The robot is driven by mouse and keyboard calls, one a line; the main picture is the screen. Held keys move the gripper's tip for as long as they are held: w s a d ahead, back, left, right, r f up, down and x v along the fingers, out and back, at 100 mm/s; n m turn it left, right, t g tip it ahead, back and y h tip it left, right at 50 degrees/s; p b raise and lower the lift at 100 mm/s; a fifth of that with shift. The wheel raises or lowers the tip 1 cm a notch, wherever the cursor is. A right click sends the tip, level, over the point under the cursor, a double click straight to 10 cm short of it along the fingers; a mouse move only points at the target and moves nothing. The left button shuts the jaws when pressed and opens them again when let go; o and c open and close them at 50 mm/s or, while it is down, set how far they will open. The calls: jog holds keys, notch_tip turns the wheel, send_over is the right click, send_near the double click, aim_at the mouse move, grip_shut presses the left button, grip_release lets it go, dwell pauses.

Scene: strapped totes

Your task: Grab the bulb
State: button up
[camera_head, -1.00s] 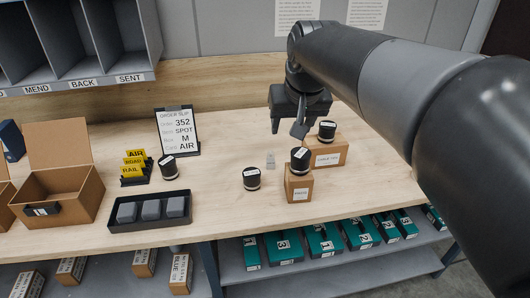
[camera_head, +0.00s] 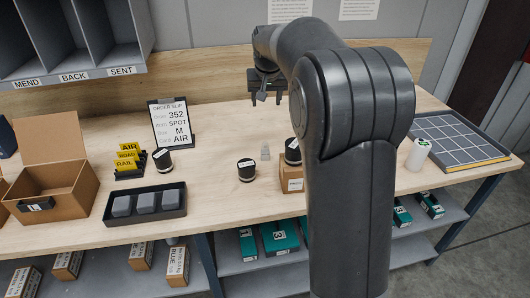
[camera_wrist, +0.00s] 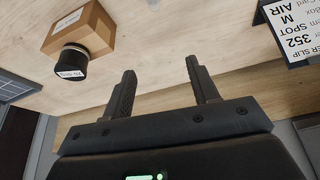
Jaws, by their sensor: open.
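No item is plainly marked as a bulb; several dark round items with white labels may be bulbs, but I cannot tell their kinds. One (camera_head: 162,160) is by the card rack, one (camera_head: 246,170) stands mid-table, and one (camera_head: 292,151) is on a small carton (camera_head: 290,178), partly hidden by my arm. In the wrist view, a dark labelled item (camera_wrist: 71,62) stands on a cardboard box (camera_wrist: 92,28), left of my fingers. My gripper (camera_head: 268,97) is open and empty above the table's back; its spread fingers show in the wrist view (camera_wrist: 160,72).
The order slip (camera_head: 171,124) reads 352, SPOT, M, AIR. A black tray (camera_head: 143,204) holds grey blocks. An open carton (camera_head: 50,185) stands left. A gridded mat (camera_head: 455,140) and white cylinder (camera_head: 418,154) are right. A small grey piece (camera_head: 265,152) stands mid-table.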

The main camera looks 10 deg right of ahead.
send_near(265, 151)
jog(key=w, duration=0.2)
jog(key=x, duration=0.4)
jog(key=shift+s+d+f, duration=0.2)
jog(key=shift+f, duration=0.25)
jog(key=shift+s+x, duration=0.15)
jog(key=shift+x, duration=1.45)
jog(key=shift+s+x, duration=0.1)
jog(key=shift+x, duration=1.45)
jog(key=c, duration=1.1)
